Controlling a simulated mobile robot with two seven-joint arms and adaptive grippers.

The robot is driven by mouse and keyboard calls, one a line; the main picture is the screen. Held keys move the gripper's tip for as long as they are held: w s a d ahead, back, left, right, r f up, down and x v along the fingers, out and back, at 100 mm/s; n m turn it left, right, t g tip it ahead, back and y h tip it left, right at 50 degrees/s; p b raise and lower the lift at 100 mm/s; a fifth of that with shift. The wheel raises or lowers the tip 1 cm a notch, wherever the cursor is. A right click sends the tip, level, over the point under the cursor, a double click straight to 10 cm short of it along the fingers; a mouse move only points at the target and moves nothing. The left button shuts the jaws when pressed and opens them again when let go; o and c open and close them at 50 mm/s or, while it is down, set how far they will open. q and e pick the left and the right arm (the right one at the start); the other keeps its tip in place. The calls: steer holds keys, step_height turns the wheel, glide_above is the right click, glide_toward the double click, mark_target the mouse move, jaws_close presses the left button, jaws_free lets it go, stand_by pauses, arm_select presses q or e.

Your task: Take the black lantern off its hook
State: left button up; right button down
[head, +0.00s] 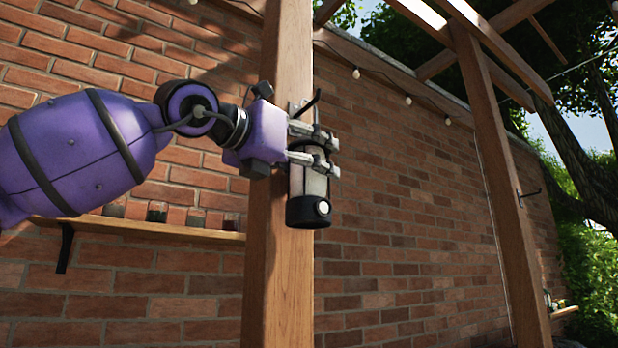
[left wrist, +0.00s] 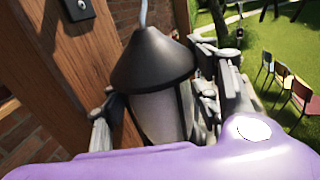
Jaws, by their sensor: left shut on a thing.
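The black lantern (head: 309,207) has a dark base with a pale round knob and a light glass body. It is upright beside the wooden post (head: 277,290). My left gripper (head: 325,154) is shut on its body from the left, with fingers across its upper part. A dark hook (head: 305,104) juts from the post just above the gripper. In the left wrist view the lantern's black conical cap (left wrist: 152,60) and pale body sit between the fingers, with a thin grey handle rising out of frame. Whether the handle still rests on the hook is not visible. My right gripper is not in view.
A wooden shelf (head: 150,229) with several small jars is on the brick wall (head: 400,200) behind my left arm. A second post (head: 497,180) with an empty-looking hook (head: 528,192) stands at right. Several chairs (left wrist: 299,99) stand on grass in the left wrist view.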

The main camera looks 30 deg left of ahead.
mark_target(304, 138)
arm_select(q)
steer(key=shift+r, duration=0.2)
